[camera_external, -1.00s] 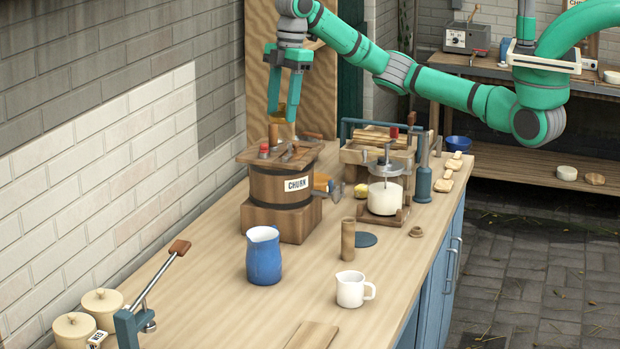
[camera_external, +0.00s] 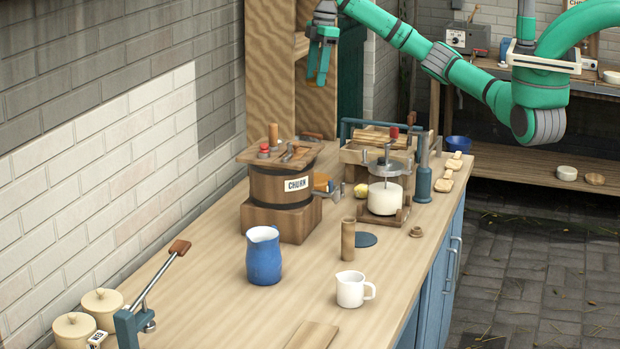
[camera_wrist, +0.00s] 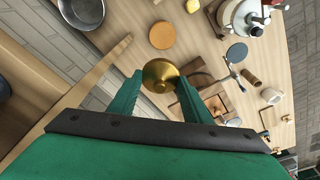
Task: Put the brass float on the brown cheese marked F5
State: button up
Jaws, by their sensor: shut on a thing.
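The brass float (camera_wrist: 153,71) is a round gold disc with a small knob, held between the fingers of my gripper (camera_wrist: 160,84) in the wrist view. An orange-brown round disc (camera_wrist: 162,35) lies beyond the float in the wrist view. In the external view a brown round piece (camera_external: 594,179) lies on the lower shelf at the back right. No F5 mark is readable on either.
The wooden churn (camera_external: 281,188) stands at the bench's left back. A press with a white cylinder (camera_external: 385,197), a blue jug (camera_external: 263,257), a white mug (camera_external: 351,289) and a wooden cylinder (camera_external: 348,239) stand nearby.

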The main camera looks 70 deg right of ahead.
aim_at(314, 178)
notch_tip(314, 178, down, 28)
jog(key=shift+a, duration=0.15)
dwell(0.5)
jog(key=shift+f, duration=0.2)
jog(key=o, duration=1)
jog(key=shift+o, duration=0.2)
jog(key=shift+r, duration=0.1)
notch_tip(314, 178, up, 12)
jog(key=s+d, duration=0.1)
jog(key=shift+s+d, duration=0.1)
